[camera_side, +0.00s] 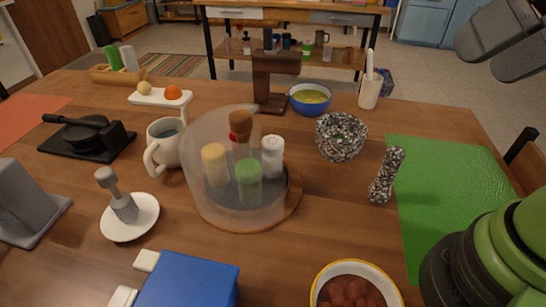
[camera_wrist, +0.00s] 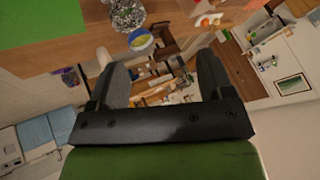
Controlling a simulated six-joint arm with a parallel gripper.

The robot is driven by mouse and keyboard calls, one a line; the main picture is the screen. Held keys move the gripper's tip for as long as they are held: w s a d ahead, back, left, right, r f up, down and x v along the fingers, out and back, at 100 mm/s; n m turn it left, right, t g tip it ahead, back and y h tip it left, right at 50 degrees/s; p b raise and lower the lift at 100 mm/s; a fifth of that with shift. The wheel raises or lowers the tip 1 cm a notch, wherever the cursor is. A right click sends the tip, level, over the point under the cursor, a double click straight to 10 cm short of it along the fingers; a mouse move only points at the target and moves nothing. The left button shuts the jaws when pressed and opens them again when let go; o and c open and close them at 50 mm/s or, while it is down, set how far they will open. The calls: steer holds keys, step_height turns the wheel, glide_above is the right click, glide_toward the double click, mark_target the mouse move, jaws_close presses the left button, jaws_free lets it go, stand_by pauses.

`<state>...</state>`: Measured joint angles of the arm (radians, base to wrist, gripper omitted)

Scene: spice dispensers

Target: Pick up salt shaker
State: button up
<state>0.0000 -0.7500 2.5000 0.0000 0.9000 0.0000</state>
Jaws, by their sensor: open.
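A white shaker with a grey top (camera_side: 272,157), which looks like the salt shaker, stands upright in the side view among other spice dispensers on a round wooden tray (camera_side: 236,226). A clear curved cover (camera_side: 197,140) stands around part of the group. I cannot tell whether it encloses the white shaker. My gripper (camera_side: 480,58) is at the top right of the side view, high above the table and far from the shaker. In the wrist view my gripper (camera_wrist: 163,78) is open, with nothing between its fingers. The shaker cannot be made out there.
Near the shaker are a brown mill (camera_side: 240,125), a yellow-topped dispenser (camera_side: 214,163) and a green-topped one (camera_side: 249,180). A mug (camera_side: 164,141) is left. The green mat (camera_side: 450,185) is largely clear.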

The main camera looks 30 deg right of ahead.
steer(key=m+g+y, duration=0.2)
steer(key=m+g, duration=0.3)
steer(key=m, duration=1.5)
glide_above(280, 140)
steer(key=s+d, duration=0.1)
steer(key=d, duration=0.1)
step_height(280, 140, down, 15)
steer(key=x, duration=0.4)
steer(key=shift+s+d+f, duration=0.1)
steer(key=shift+s+f, duration=0.05)
steer(key=shift+f, duration=0.05)
steer(key=x, duration=0.5)
steer(key=shift+f, duration=0.4)
steer(key=shift+c, duration=0.5)
steer(key=c, duration=0.9)
